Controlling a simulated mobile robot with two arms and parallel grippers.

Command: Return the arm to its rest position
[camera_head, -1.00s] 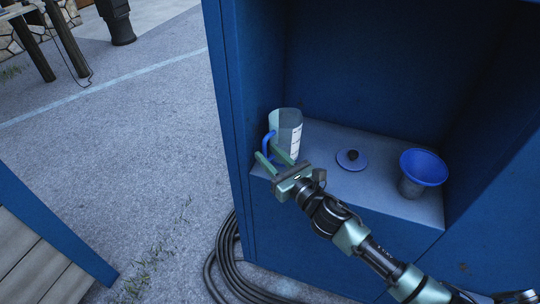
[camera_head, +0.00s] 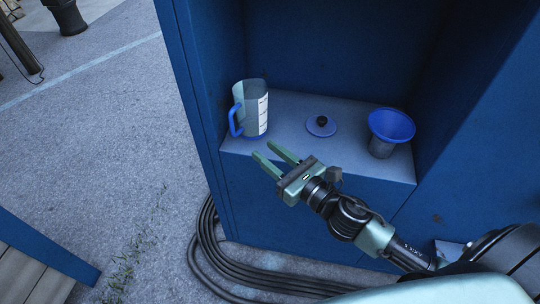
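My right gripper (camera_head: 276,159) is open and empty, in front of the blue cabinet's shelf (camera_head: 289,119). Its fingers point up and left toward the measuring jug (camera_head: 256,111) but are apart from it. The jug is clear with a white scale and a blue handle, and stands upright at the shelf's left. My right arm (camera_head: 372,232) comes in from the lower right. My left gripper does not show.
A blue lid with a dark knob (camera_head: 320,126) lies mid-shelf. A blue funnel-topped cup (camera_head: 389,130) stands at the right. The blue cabinet (camera_head: 199,93) walls the shelf. A coiled cable (camera_head: 215,247) lies on the ground at its foot. Open pavement (camera_head: 100,140) is at left.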

